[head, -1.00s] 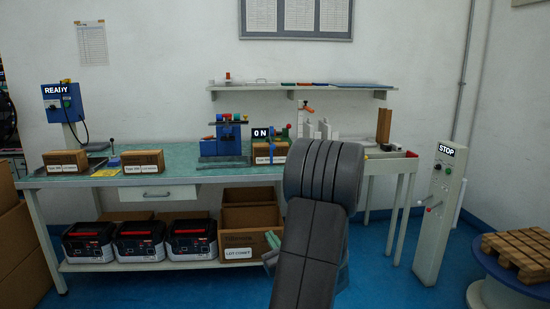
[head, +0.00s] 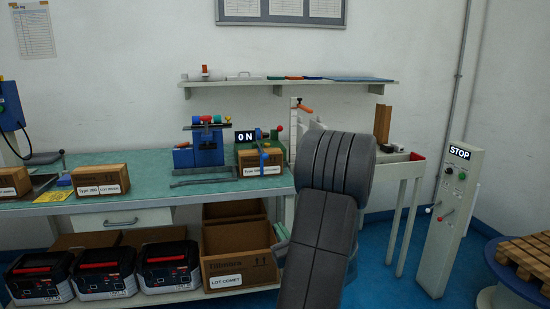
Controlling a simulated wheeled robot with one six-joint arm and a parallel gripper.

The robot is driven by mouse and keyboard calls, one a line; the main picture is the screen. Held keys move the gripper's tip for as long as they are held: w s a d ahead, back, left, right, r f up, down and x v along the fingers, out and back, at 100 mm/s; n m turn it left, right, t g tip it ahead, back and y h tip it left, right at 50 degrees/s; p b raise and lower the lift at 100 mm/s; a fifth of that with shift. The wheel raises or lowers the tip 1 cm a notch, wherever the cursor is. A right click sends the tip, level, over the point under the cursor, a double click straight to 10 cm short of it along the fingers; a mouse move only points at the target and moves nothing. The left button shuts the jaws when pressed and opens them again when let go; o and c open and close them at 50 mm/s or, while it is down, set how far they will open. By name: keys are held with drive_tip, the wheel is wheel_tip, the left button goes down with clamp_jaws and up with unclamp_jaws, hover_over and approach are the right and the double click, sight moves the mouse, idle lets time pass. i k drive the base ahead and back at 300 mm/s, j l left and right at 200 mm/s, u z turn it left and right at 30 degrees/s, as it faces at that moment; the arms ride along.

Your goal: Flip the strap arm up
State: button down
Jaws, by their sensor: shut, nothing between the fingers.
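I cannot single out the strap arm with certainty. A carton (head: 249,168) with a blue band stands on the green bench, below and beside a "0 N" display. Slim levers with red and green knobs (head: 272,134) rise behind it. An orange-handled lever (head: 305,108) sits on a pale upright just right of it.
A blue fixture (head: 208,145) stands left of the carton. Another carton (head: 100,180) is on the bench (head: 160,170). A wall shelf (head: 290,82) hangs above. Blue floor shows between bench and post.

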sight(265, 156)
drive_tip(key=i+j+z, duration=0.15)
drive_tip(key=i, duration=0.35)
drive_tip(key=i+j+z, duration=0.15)
drive_tip(key=i+j, duration=0.25)
